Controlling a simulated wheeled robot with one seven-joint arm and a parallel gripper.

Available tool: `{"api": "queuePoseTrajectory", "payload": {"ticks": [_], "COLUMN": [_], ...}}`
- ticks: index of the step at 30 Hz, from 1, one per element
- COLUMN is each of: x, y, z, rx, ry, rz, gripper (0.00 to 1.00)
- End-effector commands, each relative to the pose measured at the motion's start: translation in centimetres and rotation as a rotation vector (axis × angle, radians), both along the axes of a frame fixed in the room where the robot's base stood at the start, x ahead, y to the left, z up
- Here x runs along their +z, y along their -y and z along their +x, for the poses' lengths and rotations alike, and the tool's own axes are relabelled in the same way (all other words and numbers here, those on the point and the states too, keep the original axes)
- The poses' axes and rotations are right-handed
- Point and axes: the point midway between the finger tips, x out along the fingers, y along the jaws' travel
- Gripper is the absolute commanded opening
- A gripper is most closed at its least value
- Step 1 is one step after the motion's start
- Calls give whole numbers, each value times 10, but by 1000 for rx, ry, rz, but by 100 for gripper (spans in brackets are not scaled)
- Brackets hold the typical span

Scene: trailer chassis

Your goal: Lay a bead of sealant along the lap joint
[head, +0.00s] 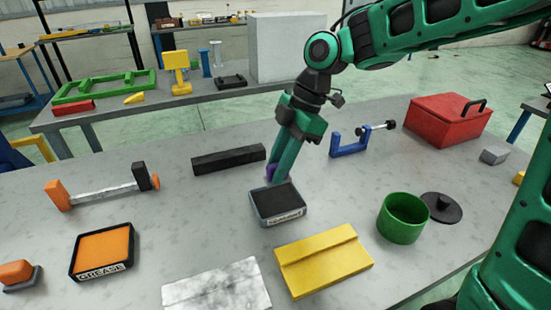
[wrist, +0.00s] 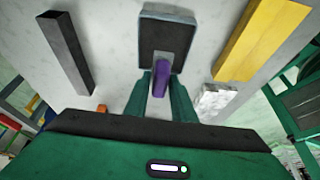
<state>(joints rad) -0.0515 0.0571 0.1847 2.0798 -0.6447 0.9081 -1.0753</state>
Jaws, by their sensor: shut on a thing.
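My gripper (head: 277,172) is shut on a purple-handled tool (head: 271,172). The tool also shows in the wrist view (wrist: 161,80), where a grey flat part reaches from the handle over a dark pad. The pad lies in a grey-rimmed tray (head: 280,217) with a white label too small to read surely; I cannot tell whether the tool touches the pad. A yellow stepped plate (head: 323,261), with a raised lap along its length, lies in front of the tray. A white mottled stepped plate (head: 217,287) lies left of it.
An orange tray marked GREASE (head: 102,251) is at front left. A black bar (head: 229,158), a clamp-like orange-ended piece (head: 103,188), a blue clamp (head: 350,142), a green pot (head: 402,218), a black lid (head: 441,207) and a red box (head: 447,121) stand around the bench.

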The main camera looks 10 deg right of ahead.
Motion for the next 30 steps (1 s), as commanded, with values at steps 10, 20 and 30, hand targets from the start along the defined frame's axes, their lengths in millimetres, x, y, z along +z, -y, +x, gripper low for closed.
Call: {"api": "queuePoseTrajectory", "payload": {"ticks": [10, 20, 30], "x": [-32, -53, -55], "y": [-5, -6, -5], "z": [-2, -2, -2], "rx": [9, 11, 10], "ry": [-3, -2, 0], "rz": [-1, -1, 0], "gripper": [5, 5, 5]}}
